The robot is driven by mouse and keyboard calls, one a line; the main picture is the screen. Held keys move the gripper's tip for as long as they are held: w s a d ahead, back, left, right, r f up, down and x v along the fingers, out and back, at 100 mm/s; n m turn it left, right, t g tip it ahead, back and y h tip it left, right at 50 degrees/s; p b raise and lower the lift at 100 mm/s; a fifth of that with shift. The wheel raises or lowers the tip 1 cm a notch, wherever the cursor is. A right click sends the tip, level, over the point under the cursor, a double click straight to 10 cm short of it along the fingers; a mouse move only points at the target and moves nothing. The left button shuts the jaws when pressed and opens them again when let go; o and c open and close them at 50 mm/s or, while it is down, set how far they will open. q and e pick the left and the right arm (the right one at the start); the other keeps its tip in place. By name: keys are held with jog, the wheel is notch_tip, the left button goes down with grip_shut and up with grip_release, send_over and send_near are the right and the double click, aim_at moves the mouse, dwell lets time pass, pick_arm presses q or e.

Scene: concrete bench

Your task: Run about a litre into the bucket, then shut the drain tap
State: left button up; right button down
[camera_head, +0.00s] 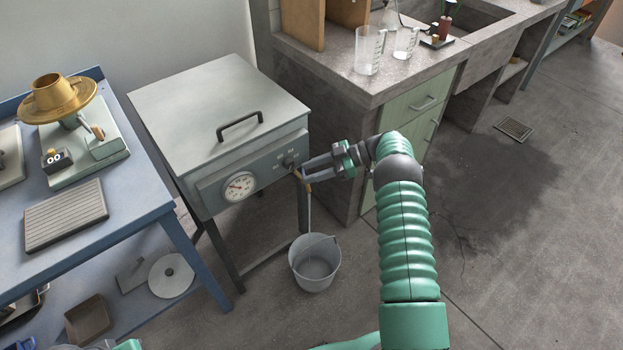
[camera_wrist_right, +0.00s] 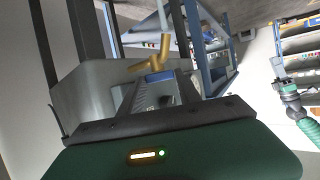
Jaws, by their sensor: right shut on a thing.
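The brass drain tap (camera_head: 298,173) sits at the front right corner of the grey lidded tank (camera_head: 190,100). My right gripper (camera_head: 306,174) is shut at the tap. In the wrist view the brass tap (camera_wrist_right: 150,63) and its blue lever (camera_wrist_right: 158,77) show, with the lever between my fingers. A thin pale stream (camera_head: 309,208) runs from the tap down to the grey bucket (camera_head: 314,277) on the floor below. The water level in the bucket is hard to make out. My left arm shows in the wrist view (camera_wrist_right: 289,92); its jaws are too small to read.
A dial gauge (camera_head: 239,187) is on the tank front. A blue bench (camera_head: 150,190) with a brass-topped device (camera_head: 58,98) stands left. Measuring jugs (camera_head: 369,50) stand on the concrete bench (camera_head: 355,85) behind. A floor drain (camera_head: 513,129) lies right, beside a dark patch of floor.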

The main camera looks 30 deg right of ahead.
jog(key=shift+w+d+n+g+y+b, duration=0.15)
jog(key=shift+n+g+y+b, duration=0.15)
jog(key=shift+n+g+b, duration=0.4)
jog(key=shift+r, duration=0.15)
jog(key=c, duration=0.8)
grip_release()
jog(key=shift+t, duration=0.3)
jog(key=shift+c, duration=0.2)
